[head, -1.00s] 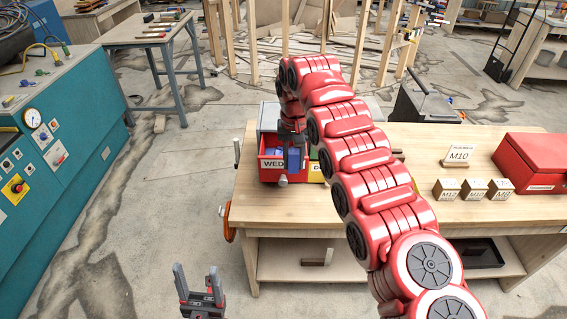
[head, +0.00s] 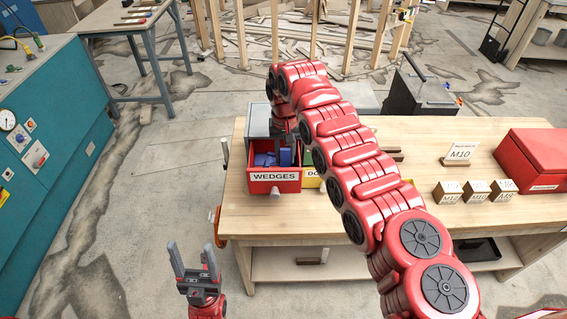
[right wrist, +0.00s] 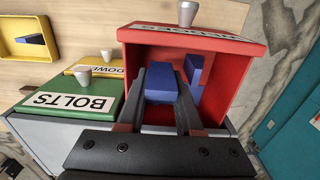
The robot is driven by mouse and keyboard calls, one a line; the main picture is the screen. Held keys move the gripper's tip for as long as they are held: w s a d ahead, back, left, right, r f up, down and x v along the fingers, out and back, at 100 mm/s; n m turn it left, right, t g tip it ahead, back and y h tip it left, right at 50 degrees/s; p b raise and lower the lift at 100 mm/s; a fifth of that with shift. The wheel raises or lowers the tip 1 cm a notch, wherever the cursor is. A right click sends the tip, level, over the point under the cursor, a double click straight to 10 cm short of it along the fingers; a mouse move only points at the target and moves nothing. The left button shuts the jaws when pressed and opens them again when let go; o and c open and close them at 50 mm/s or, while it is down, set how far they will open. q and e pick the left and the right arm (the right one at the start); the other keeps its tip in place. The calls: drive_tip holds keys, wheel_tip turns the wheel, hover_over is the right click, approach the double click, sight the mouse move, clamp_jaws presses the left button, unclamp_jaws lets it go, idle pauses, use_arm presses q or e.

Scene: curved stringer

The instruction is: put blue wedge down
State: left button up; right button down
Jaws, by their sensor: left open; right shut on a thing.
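In the right wrist view, my right gripper (right wrist: 162,88) is shut on a blue wedge (right wrist: 161,83), one finger on each side. It holds the wedge at the open red drawer (right wrist: 135,100); whether the wedge touches the drawer floor I cannot tell. Another blue wedge (right wrist: 193,70) lies in the drawer beside it. In the head view the red drawer (head: 262,187) reads WEDGES, with blue pieces (head: 264,159) inside. My right gripper (head: 283,132) is partly hidden there by its arm. My left gripper (head: 194,262) is open and empty, left of the workbench.
Green BOLTS (right wrist: 75,120) and yellow (right wrist: 97,72) drawer fronts adjoin the red drawer. A yellow tray (right wrist: 40,48) holding a dark blue piece is apart from them. The workbench (head: 300,222) also bears an M10 sign (head: 460,152), small labelled blocks (head: 475,191) and a red box (head: 535,160).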

sight(285, 165)
drive_tip(key=f, duration=0.1)
drive_tip(key=f+p, duration=0.1)
drive_tip(key=f, duration=0.2)
drive_tip(key=shift+w+f, duration=0.25)
drive_tip(key=shift+f, duration=0.45)
drive_tip(key=shift+s, duration=0.1)
drive_tip(key=shift+f+b, duration=0.35)
drive_tip(key=shift+f, duration=0.15)
drive_tip(key=shift+f, duration=0.1)
drive_tip(key=c, duration=0.9)
unclamp_jaws()
drive_tip(key=shift+o, duration=0.2)
